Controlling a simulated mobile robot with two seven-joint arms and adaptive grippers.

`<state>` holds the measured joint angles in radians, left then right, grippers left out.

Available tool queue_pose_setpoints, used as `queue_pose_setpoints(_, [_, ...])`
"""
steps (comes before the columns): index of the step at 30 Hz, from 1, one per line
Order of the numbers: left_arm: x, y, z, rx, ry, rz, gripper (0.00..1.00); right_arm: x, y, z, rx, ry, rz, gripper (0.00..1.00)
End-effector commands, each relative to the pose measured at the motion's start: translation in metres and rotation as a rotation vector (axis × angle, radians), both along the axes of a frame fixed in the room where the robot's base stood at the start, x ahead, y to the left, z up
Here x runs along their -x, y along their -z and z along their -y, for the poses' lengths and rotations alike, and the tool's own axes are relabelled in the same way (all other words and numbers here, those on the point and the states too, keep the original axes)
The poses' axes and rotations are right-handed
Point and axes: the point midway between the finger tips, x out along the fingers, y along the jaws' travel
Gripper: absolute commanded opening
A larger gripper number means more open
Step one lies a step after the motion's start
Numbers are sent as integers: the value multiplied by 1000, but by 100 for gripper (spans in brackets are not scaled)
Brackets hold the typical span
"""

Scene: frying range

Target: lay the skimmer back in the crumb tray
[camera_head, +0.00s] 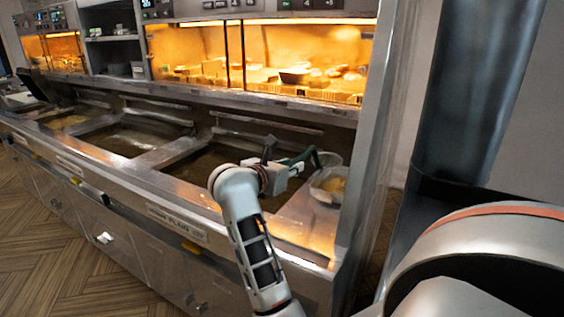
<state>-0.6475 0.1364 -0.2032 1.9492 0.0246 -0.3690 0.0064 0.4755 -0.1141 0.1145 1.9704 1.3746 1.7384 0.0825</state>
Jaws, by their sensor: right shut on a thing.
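My right gripper (297,161) is over the right end of the fryer range, its arm rising from the bottom of the picture. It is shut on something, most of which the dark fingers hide. A pale round piece just beyond the fingertips, seemingly the skimmer (328,159), shows only in part. The crumb tray (323,195), a metal pan with yellow crumbs in it, stands just right of and below the gripper at the range's right end. I cannot tell whether the skimmer touches it. My left gripper is not in view.
Fryer vats (128,141) with dark oil run along the range to the left. A lit warming shelf (290,86) with food is above and behind. A metal side post (371,150) closes off the right end, close to the tray. Wood floor (50,245) is clear at lower left.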

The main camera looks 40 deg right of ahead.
Motion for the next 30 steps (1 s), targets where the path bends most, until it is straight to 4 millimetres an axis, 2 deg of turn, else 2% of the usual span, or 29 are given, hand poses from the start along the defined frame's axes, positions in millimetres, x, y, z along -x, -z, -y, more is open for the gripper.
queue_pose_setpoints(17, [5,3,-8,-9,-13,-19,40,51,6,15,3,1,2,0])
queue_pose_setpoints(22, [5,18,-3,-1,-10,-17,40,51,25,15,2,0,1,0])
queue_pose_setpoints(27, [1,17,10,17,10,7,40,51,40,15,2,0,0,0])
queue_pose_setpoints(30, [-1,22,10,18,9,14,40,51,50,15,2,0,0,0])
